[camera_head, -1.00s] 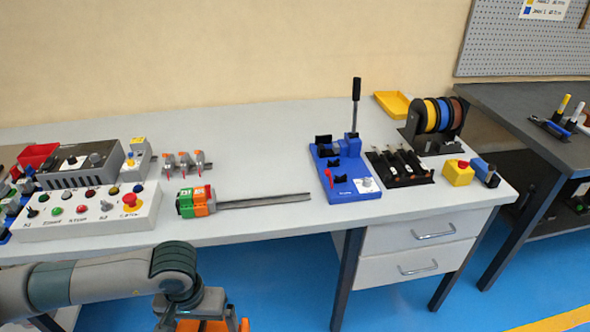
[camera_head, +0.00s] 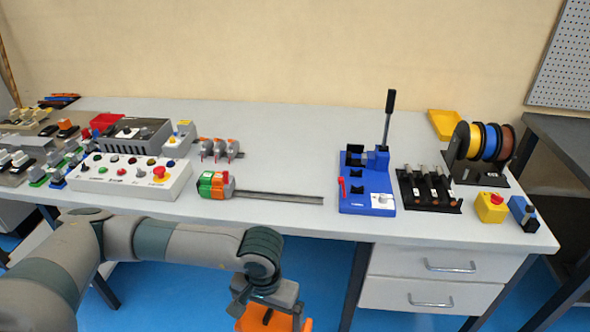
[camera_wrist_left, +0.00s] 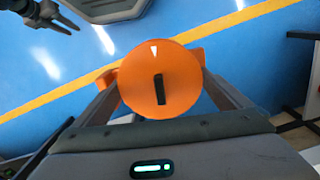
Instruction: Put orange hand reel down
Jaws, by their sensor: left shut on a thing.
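The orange hand reel (camera_head: 258,319) is at the bottom edge of the head view, in front of the workbench and clear of its top. In the left wrist view it is a round orange disc (camera_wrist_left: 160,80) with a dark slot and a small white mark. My left gripper (camera_head: 272,312) is shut on it, with a finger on each side of the disc. The lower part of the reel is cut off in the head view. A dark claw-like part, which looks like my right gripper (camera_wrist_left: 48,16), shows at the top left of the left wrist view; its jaws are unclear.
The workbench (camera_head: 270,222) has bare room along its front edge and middle. On it stand a control box (camera_head: 130,176), green and orange terminal blocks by a rail (camera_head: 280,197), a blue bender with an upright lever (camera_head: 366,185), a black rack (camera_head: 430,190) and wire spools (camera_head: 480,150).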

